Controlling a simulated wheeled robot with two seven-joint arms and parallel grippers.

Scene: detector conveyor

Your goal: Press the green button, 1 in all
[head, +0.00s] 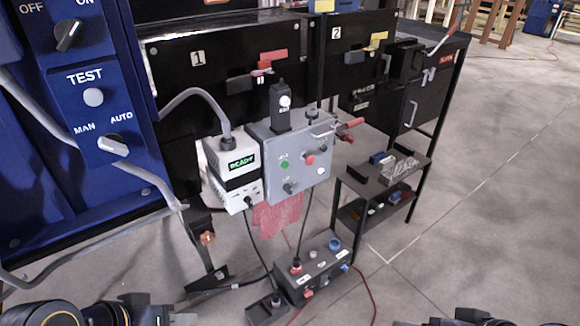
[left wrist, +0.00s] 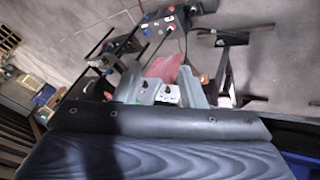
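The green button (head: 284,165) is small and round. It sits on the front of a grey control box (head: 302,180), left of a red button (head: 309,160), in the middle of the head view. My left gripper (head: 178,318) is at the bottom left edge of the head view, well apart from the box. In the left wrist view its two fingers (left wrist: 160,88) stand apart with nothing held between them. My right gripper (head: 415,323) is at the bottom edge, mostly cut off, so its opening cannot be judged.
A white box with a READY display (head: 241,162) adjoins the grey box's left side. A blue panel (head: 95,120) stands at left. A dark button box (head: 318,270) with cables lies on the floor below. A small black shelf (head: 410,180) is at right. Open floor (head: 480,210) lies beyond.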

